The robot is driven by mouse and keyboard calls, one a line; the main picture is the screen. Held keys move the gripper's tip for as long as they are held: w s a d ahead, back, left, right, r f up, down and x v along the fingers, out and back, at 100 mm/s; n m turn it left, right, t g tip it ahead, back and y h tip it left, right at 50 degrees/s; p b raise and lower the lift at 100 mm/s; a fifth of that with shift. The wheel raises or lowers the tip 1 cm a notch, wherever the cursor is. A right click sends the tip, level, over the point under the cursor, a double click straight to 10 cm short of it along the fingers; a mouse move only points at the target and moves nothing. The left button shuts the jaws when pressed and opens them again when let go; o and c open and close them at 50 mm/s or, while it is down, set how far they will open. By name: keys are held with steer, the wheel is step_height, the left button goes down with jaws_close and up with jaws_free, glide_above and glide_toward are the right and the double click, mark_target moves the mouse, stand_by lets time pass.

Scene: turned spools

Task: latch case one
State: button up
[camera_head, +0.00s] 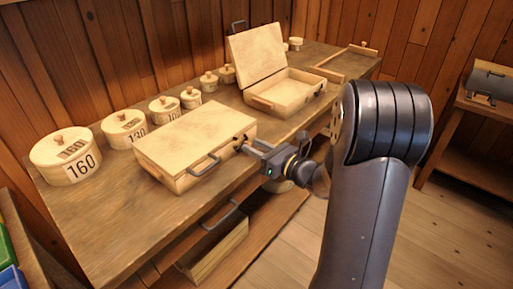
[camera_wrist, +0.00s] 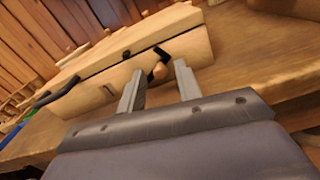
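A pale wooden case (camera_head: 196,135) lies with its lid down on the near half of the workbench, a dark handle (camera_head: 203,166) on its front. It fills the upper middle of the wrist view (camera_wrist: 110,85), a dark seam between lid and body. A black latch arm with a round wooden knob (camera_wrist: 159,71) is at one end of the case. My gripper (camera_head: 245,144) is at that end. In the wrist view its two fingers (camera_wrist: 160,76) stand apart, one on each side of the knob. I cannot tell whether they touch it. A second case (camera_head: 285,92) stands open farther back.
Several round lidded boxes, including one marked 160 (camera_head: 67,157), line the back of the workbench (camera_head: 95,220) by the wall. A wooden tray (camera_head: 215,250) sits on the shelf below. A side table (camera_head: 470,125) stands at right; floor between is clear.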

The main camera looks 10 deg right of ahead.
jaws_close()
steer(key=shift+n+b, duration=0.3)
steer(key=shift+b, duration=0.25)
steer(key=shift+s+r+n+b, duration=0.1)
steer(key=shift+r+n+b, duration=0.05)
steer(key=shift+n+b, duration=1)
steer(key=n+b, duration=0.2)
steer(key=b, duration=0.1)
steer(key=n+b, duration=0.1)
steer(key=shift+s+a+r+b, duration=0.15)
steer(key=shift+a+r+b, duration=0.15)
steer(key=shift+r, duration=0.05)
steer(key=n+b, duration=0.1)
steer(key=b, duration=0.1)
steer(key=n+b, duration=0.2)
steer(key=r+n+b, duration=0.1)
steer(key=n+b, duration=0.1)
steer(key=shift+s+a, duration=0.3)
steer(key=shift+a, duration=0.1)
steer(key=shift+s+a+r+n+b, duration=0.15)
steer(key=shift+r+n+b, duration=0.1)
steer(key=shift+n+b, duration=0.55)
